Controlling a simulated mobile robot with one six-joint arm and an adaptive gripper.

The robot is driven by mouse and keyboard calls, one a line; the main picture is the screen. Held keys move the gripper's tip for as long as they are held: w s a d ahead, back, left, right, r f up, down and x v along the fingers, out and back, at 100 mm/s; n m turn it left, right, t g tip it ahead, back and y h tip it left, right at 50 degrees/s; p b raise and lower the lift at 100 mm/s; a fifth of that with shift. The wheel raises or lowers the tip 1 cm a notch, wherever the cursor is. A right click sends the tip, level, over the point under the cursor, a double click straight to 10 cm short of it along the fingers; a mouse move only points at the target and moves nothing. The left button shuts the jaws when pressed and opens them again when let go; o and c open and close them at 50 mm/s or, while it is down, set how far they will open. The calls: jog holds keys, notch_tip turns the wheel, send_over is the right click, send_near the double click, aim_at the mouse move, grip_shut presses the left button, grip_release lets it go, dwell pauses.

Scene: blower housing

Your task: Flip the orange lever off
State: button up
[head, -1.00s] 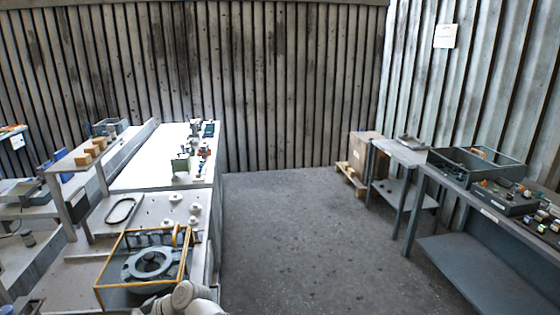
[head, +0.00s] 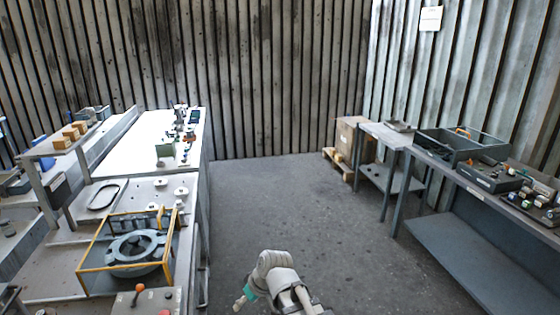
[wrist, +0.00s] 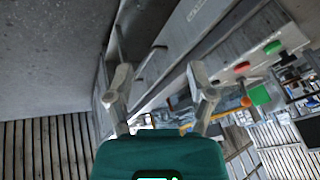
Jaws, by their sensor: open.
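An orange-tipped lever (head: 139,288) stands on a pale control box (head: 124,301) at the bottom left of the head view. Its thin stem rises from the box top and looks nearly upright. My gripper shows only in part in the head view, at the bottom centre, to the right of the box and apart from it. In the wrist view my gripper (wrist: 161,84) has its two fingers spread with nothing between them. A small orange spot shows there beyond the right finger, but I cannot tell whether it is the lever.
A yellow-framed guard (head: 84,278) around a round grey housing (head: 137,247) stands just behind the control box. A red button (wrist: 242,67) and a green button (wrist: 272,47) show in the wrist view. A workbench (head: 440,178) stands at the right. The floor between is clear.

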jog(key=s+d+f+m+h+b, duration=0.1)
jog(key=d+f+m+h, duration=0.1)
jog(key=d, duration=1.1)
jog(key=s+d+f+m+g+h+b, duration=0.1)
jog(key=d+m, duration=0.5)
jog(key=d, duration=0.7)
notch_tip(320, 180, down, 3)
jog(key=shift+s+d+f+h+b, duration=0.1)
jog(key=shift+s+d+h+b, duration=0.15)
jog(key=shift+h+b, duration=0.7)
